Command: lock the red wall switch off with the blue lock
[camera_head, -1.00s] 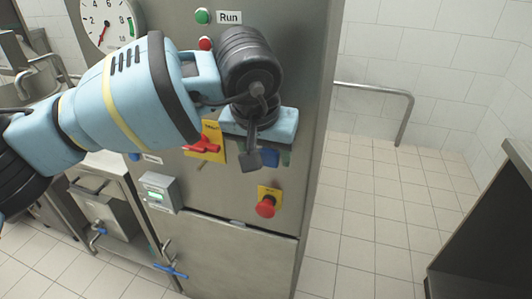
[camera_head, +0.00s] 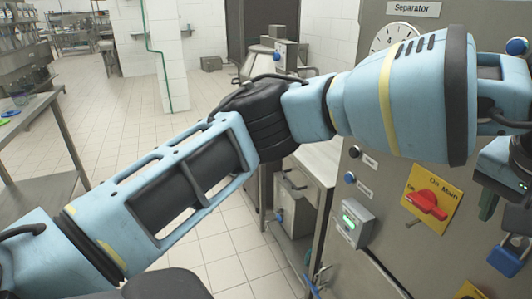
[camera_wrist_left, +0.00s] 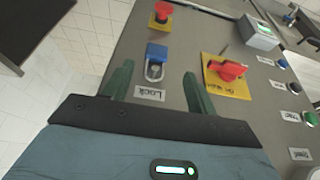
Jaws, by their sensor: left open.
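The red wall switch (camera_head: 427,204) is a red rotary handle on a yellow plate marked "Main" and "On", on the grey cabinet front. It also shows in the left wrist view (camera_wrist_left: 229,70). The blue lock (camera_head: 505,261) hangs on the same panel, right of and lower than the switch in the head view. In the left wrist view the lock (camera_wrist_left: 157,53) shows its blue body and metal shackle near the "Lock" label. My left gripper (camera_wrist_left: 157,73) is open and empty, its green fingers spread on either side of the lock's line. My right gripper is out of view.
A red emergency button (camera_wrist_left: 161,12) on a yellow plate is near the lock. A grey box with a green display (camera_head: 355,222) and several push buttons are on the panel. A steel table (camera_head: 40,125) stands at the far left, with open tiled floor between.

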